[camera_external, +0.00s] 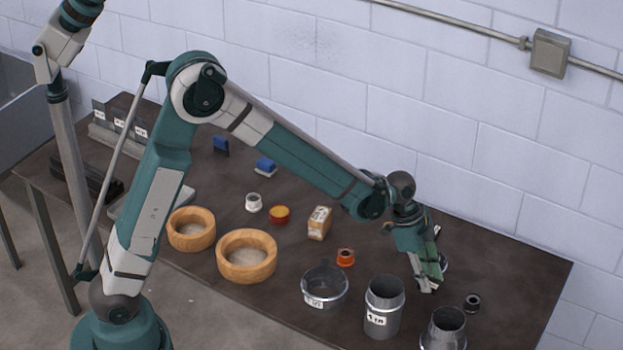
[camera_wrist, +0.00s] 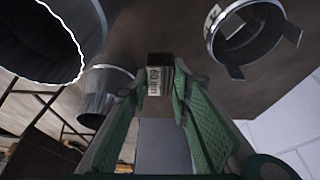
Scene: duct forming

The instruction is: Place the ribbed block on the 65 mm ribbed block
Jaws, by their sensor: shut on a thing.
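My gripper (camera_external: 424,287) points down over the right part of the table. In the wrist view its green fingers (camera_wrist: 158,88) are shut on a small dark block (camera_wrist: 158,60) with a pale label, held at the fingertips. The label seems to give a size in mm, but I cannot read the number surely. In the external view the fingers hide most of this block. Several dark grey pieces with white labels (camera_external: 120,125) stand in a row at the back left, far from my gripper. Their labels are too small to read, so I cannot tell which is the 65 mm ribbed block.
A dark cap (camera_external: 472,302) lies right of my gripper.

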